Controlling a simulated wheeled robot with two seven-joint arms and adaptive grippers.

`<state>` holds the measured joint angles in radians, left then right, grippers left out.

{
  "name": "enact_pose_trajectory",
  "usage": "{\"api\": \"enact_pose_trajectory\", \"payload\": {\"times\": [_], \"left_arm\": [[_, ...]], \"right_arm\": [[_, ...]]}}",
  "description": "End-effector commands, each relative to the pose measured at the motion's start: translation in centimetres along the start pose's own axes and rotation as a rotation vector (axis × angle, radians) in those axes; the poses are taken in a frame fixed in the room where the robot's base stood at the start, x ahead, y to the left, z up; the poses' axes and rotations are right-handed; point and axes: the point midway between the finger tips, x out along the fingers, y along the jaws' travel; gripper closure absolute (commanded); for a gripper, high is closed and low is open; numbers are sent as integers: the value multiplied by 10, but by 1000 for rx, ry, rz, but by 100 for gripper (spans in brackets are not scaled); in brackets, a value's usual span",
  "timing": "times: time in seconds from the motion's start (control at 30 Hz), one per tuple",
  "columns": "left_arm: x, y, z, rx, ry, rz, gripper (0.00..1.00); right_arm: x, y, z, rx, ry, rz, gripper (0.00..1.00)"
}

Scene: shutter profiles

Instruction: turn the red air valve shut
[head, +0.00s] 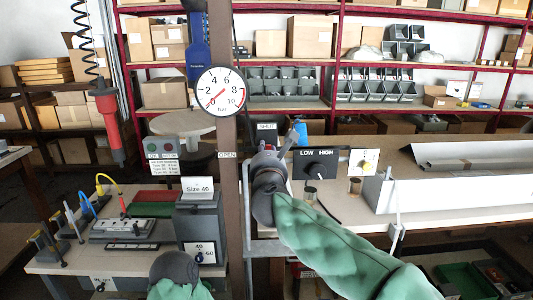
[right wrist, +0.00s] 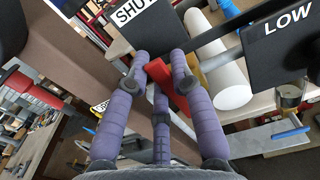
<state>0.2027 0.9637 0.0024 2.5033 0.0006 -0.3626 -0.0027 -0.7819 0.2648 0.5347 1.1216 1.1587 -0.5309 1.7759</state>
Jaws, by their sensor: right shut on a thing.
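The red air valve handle (right wrist: 176,98) shows in the right wrist view between the purple fingers of my right gripper (right wrist: 160,66). The gripper is shut on it, and the fingers cover part of it. In the head view my right gripper (head: 268,160) is at the right side of the brown post and hides most of the valve. A SHUT sign (head: 266,131) is just above the gripper; it also shows in the right wrist view (right wrist: 132,12). An OPEN sign (head: 227,155) is on the post to the left.
A round gauge (head: 220,91) on the post has its red needle near 0. A LOW/HIGH box (head: 316,163) stands close to the right of my gripper. A bench (head: 60,264) with a grey Size 40 box (head: 200,222) is at left. Shelves line the back.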

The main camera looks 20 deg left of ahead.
Motion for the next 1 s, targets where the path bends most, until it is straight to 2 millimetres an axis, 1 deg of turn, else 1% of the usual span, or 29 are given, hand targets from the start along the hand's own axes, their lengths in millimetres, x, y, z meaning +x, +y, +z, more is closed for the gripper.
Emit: {"api": "enact_pose_trajectory", "payload": {"times": [0.07,0.1,0.17,0.2,0.5,0.63,0.77,1.0], "left_arm": [[0,0,0,0,0,0,60],[0,0,0,0,0,0,60],[0,0,0,0,0,0,60],[0,0,0,0,0,0,60],[0,0,0,0,0,0,60],[0,0,0,0,0,0,60],[0,0,0,0,0,0,60],[0,0,0,0,0,0,60]], "right_arm": [[0,0,-2,3,3,-1,100],[0,0,-2,3,3,-1,71],[0,0,-2,2,3,-1,54],[0,0,-2,2,3,-1,51],[0,0,0,1,1,0,51],[-6,0,0,1,0,0,51],[-20,0,1,2,0,2,51],[-58,0,1,1,0,2,51]]}}
